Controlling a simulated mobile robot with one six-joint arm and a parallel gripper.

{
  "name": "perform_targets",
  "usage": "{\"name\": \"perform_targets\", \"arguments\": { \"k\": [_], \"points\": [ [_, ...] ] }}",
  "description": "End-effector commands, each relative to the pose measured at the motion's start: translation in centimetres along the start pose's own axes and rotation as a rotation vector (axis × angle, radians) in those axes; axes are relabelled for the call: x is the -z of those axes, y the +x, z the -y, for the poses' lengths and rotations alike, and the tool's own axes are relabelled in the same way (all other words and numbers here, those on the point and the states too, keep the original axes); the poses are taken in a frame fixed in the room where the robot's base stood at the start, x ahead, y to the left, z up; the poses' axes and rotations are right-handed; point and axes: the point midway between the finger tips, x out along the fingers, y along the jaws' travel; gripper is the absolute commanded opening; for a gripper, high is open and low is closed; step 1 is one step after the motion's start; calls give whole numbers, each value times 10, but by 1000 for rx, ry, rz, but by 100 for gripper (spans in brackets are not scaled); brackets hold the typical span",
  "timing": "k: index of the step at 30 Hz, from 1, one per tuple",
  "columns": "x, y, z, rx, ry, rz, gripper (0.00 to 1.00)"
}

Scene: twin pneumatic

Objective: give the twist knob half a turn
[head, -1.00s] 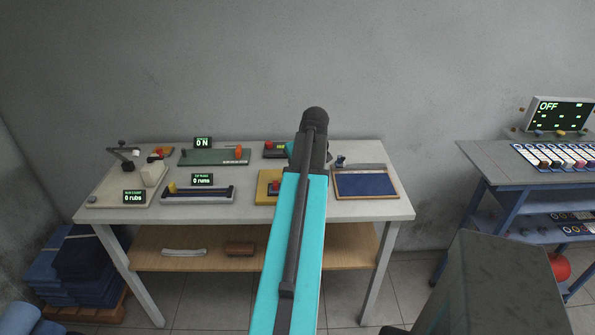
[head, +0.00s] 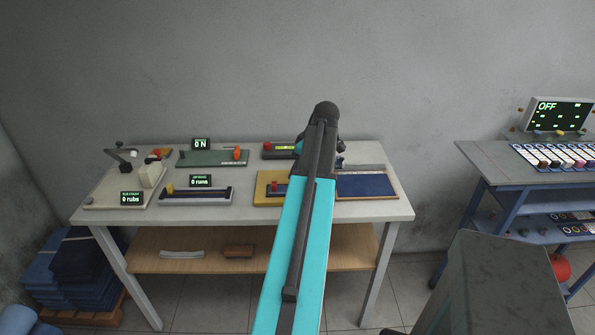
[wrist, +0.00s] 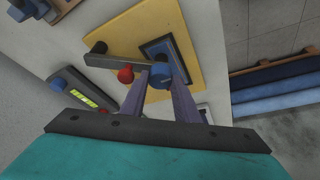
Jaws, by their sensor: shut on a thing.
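In the wrist view, my gripper (wrist: 166,82) is shut on a round blue knob (wrist: 160,72), with one finger on each side. The knob stands over a small dark-framed panel (wrist: 182,56) on a yellow board (wrist: 150,22). A dark bar (wrist: 112,62) and a red knob (wrist: 125,75) are just left of the fingertips. In the head view, the yellow board (head: 262,193) shows left of my arm, which hides the gripper and the blue knob.
Left of the yellow board in the wrist view, a dark unit has a lit display (wrist: 84,98), a red knob and a blue knob (wrist: 57,85). In the head view, a blue tray (head: 366,185) lies right of my arm, and a green board (head: 208,159) lies left.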

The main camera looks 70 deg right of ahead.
Motion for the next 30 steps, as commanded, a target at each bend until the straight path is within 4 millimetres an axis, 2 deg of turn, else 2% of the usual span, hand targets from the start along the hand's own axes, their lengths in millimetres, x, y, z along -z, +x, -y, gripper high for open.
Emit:
{"name": "perform_targets", "arguments": {
  "k": [8, 9, 10, 22, 30],
  "points": [
    [0, 0, 0, 1, 1, 0, 6],
    [0, 0, 0, 1, 1, 0, 35],
    [0, 0, 0, 1, 1, 0, 36],
    [0, -2, 0, 0, 1, 0, 36],
    [0, -18, -1, -2, 2, -1, 36]
  ]
}}
